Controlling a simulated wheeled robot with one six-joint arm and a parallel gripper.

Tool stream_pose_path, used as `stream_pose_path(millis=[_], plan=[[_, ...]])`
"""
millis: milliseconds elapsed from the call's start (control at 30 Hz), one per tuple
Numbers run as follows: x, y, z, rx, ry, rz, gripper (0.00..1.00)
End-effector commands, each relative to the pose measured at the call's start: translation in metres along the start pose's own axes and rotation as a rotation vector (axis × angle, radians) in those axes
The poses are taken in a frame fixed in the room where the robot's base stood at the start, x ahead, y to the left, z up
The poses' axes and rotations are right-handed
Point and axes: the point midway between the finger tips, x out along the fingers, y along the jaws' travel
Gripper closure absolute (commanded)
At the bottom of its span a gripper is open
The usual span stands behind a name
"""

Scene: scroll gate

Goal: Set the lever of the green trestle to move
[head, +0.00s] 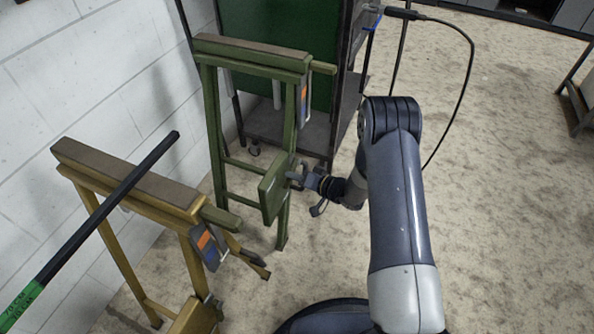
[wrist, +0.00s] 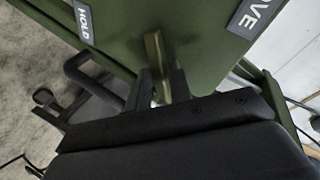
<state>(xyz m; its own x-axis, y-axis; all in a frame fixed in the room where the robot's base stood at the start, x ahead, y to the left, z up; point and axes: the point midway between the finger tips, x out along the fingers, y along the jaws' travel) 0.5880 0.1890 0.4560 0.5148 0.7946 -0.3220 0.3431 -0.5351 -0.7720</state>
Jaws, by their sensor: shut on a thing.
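The green trestle (head: 211,115) stands at the back left against the wall. A green plate (head: 272,192) is on its near leg, and my gripper (head: 297,174) is at the plate's right side. In the wrist view the plate carries a HOLD label (wrist: 84,20) at left and a MOVE label (wrist: 246,18) at right, partly cut off. The short brass-coloured lever (wrist: 155,55) stands between the two labels, touching neither. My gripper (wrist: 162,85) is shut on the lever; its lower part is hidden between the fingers.
A yellow trestle (head: 150,190) stands nearer at left, with a long black bar (head: 110,210) crossing in front of it. A dark cart with a green panel (head: 275,70) is behind the green trestle. The floor (head: 510,190) at right is clear.

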Motion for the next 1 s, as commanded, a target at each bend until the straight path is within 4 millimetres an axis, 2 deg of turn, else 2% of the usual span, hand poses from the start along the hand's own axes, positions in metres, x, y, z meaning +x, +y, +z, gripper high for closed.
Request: stream_pose_path(millis=[33, 500, 1000], plan=[[-0.004, -0.009, -0.003, 0.036, -0.023, -0.003, 1.00], [-0.009, -0.024, -0.011, 0.394, -0.172, -0.006, 1.00], [-0.011, -0.028, -0.015, 0.542, -0.233, -0.007, 1.00]])
